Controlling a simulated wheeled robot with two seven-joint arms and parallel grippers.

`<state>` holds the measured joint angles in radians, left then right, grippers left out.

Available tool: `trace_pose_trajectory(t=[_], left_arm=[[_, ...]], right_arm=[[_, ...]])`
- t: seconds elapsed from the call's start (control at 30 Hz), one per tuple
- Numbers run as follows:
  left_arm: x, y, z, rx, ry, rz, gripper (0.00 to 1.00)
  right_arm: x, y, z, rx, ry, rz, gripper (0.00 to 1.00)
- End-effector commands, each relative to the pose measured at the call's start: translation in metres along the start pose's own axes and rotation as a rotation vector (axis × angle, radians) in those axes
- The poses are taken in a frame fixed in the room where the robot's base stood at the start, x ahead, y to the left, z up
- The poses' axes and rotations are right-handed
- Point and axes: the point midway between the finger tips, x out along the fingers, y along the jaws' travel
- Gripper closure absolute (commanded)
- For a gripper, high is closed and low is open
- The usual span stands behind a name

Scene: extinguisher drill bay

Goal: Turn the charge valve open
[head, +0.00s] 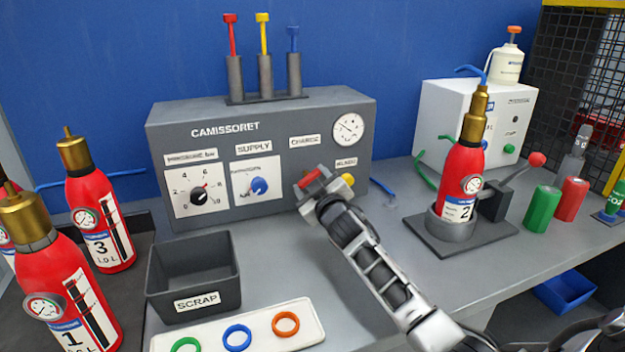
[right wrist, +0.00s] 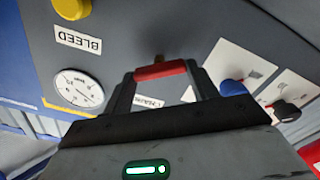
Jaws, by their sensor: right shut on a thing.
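The charge valve's red handle (head: 312,179) is on the front of the grey CAMISSORET panel box (head: 270,190), below the CHARGE label (head: 305,141). My right gripper (head: 318,190) is at the handle and shut on it. In the right wrist view the red handle (right wrist: 160,70) lies crosswise between the two fingertips of my right gripper (right wrist: 162,86). The gripper hides the valve's base and part of the panel in the head view. My left gripper is not in view.
The yellow bleed knob (head: 347,181) is close right of my gripper, and the blue supply knob (head: 259,186) is to its left. A scrap bin (head: 195,300) and a ring tray (head: 250,338) stand in front. Extinguisher 2 (head: 462,180) stands in a holder at right.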

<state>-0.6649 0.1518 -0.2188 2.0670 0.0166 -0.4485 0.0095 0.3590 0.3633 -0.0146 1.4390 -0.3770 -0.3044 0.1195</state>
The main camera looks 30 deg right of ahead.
Motion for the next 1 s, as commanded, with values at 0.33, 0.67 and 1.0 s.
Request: trace_pose_trajectory(t=[0.33,0.67,1.0], left_arm=[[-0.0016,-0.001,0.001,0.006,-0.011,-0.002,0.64],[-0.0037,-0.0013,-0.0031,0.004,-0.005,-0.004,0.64],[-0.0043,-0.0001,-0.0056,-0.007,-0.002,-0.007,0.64]], right_arm=[[-0.0002,-0.0012,0.0008,-0.332,-0.002,-0.002,0.65],[-0.0002,-0.0018,0.0014,-0.64,-0.002,-0.002,0.65],[-0.0002,-0.0025,0.0024,-0.881,-0.003,-0.002,0.65]])
